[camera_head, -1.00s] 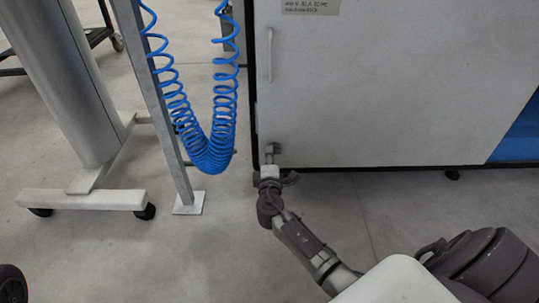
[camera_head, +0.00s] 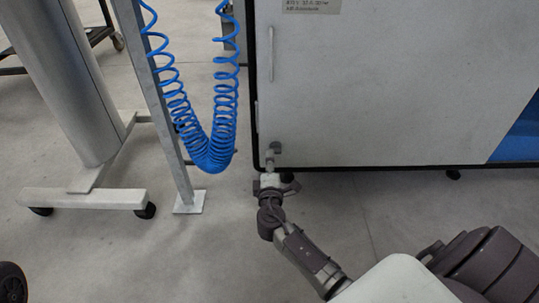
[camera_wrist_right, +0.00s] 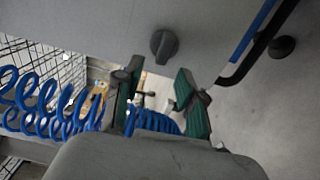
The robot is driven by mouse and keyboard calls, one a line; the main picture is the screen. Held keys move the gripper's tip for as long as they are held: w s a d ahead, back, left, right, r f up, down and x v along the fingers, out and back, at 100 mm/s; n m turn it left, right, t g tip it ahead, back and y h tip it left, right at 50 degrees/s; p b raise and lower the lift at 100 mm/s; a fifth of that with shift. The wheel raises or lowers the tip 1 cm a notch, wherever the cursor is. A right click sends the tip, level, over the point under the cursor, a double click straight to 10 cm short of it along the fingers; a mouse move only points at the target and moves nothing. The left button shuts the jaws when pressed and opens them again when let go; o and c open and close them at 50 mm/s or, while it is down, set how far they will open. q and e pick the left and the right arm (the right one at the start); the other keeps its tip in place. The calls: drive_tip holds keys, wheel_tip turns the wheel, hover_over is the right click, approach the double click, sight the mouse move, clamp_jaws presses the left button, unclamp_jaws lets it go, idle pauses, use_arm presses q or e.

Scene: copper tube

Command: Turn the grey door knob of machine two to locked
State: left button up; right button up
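The grey door knob (camera_head: 276,148) is on the lower left corner of the large white machine door (camera_head: 380,80). In the right wrist view the knob (camera_wrist_right: 164,46) is a round dark grey dial with a raised bar across it, lying beyond the fingertips. My right gripper (camera_head: 268,163) is just below and in front of the knob in the head view. In the right wrist view its two green-padded fingers (camera_wrist_right: 160,92) are spread apart with nothing between them. The fingers look apart from the knob. My left gripper is not in view.
A blue coiled hose (camera_head: 212,150) hangs left of the door, beside a grey metal post (camera_head: 160,110). A wheeled stand (camera_head: 85,198) is further left. A long vertical handle (camera_head: 271,55) is above the knob. Open floor lies below the machine.

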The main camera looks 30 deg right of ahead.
drive_tip(key=v, duration=0.8)
drive_tip(key=shift+a+r, duration=0.1)
drive_tip(key=shift+a, duration=0.05)
